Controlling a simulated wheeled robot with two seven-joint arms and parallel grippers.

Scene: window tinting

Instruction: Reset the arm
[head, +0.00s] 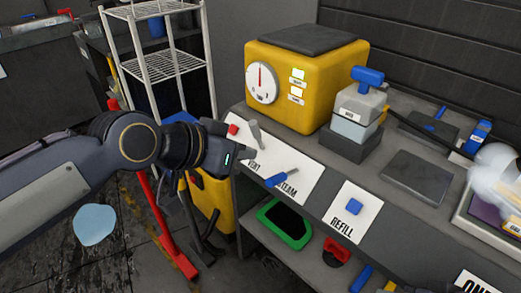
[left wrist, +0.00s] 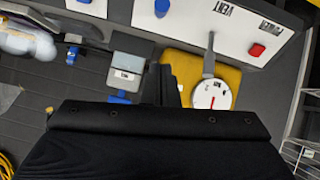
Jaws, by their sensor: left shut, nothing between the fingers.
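My left gripper (head: 222,155) is shut and empty at the end of my outstretched left arm. In the head view it hangs beside the left end of the grey workbench (head: 245,119), near the white plate (head: 276,166) marked with a vent and a steam label. In the left wrist view its dark fingers (left wrist: 167,86) show together, with the yellow machine (left wrist: 225,70) behind them. My right gripper is not in view.
The yellow machine with a dial (head: 262,82) stands on the bench. A white wire rack (head: 165,65) stands behind my arm. A whitish cloud (head: 493,168) shows at right.

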